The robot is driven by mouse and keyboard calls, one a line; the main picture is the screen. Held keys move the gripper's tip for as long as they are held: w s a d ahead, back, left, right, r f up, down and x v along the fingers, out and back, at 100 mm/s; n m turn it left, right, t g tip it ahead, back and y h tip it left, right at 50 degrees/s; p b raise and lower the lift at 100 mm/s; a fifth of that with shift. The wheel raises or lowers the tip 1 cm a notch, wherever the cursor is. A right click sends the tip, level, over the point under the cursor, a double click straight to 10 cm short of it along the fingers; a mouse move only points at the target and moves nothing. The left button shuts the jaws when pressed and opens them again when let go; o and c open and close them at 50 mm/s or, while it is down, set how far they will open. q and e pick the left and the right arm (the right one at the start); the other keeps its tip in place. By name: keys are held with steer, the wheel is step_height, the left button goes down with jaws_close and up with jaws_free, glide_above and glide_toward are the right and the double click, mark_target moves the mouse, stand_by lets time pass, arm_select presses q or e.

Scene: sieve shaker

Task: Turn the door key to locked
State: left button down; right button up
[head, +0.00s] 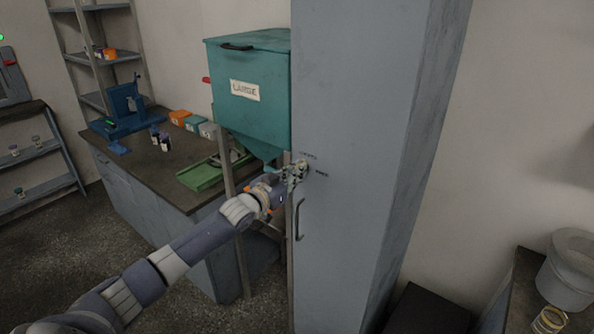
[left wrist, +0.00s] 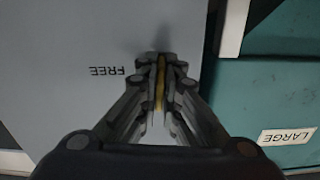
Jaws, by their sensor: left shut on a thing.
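The tall grey cabinet door (head: 345,120) fills the middle of the head view, with small dark lettering beside the lock and a vertical handle (head: 299,220) below it. My left gripper (head: 301,166) is at the lock on the door's left side. In the left wrist view my left gripper (left wrist: 160,70) is shut on a narrow yellowish key (left wrist: 160,82), seen edge-on between the fingers. The word FREE (left wrist: 106,71) shows upside down on the door beside the fingers. The lock face behind the fingertips is mostly hidden. My right gripper is not in view.
A teal hopper labelled LARGE (head: 247,90) stands just left of the cabinet, close to my left gripper. A bench (head: 120,165) with a blue device, small boxes and a green tray is further left. A grey bucket (head: 568,270) is at the lower right.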

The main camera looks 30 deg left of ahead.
arm_select(q)
steer(key=shift+n, duration=0.6)
steer(key=c, duration=1.8)
jaws_free()
steer(key=shift+s+a, duration=0.15)
steer(key=shift+s, duration=1.85)
steer(key=shift+s+a, duration=0.15)
steer(key=shift+s, duration=1.85)
steer(key=shift+s+a, duration=0.15)
steer(key=shift+s, duration=1.85)
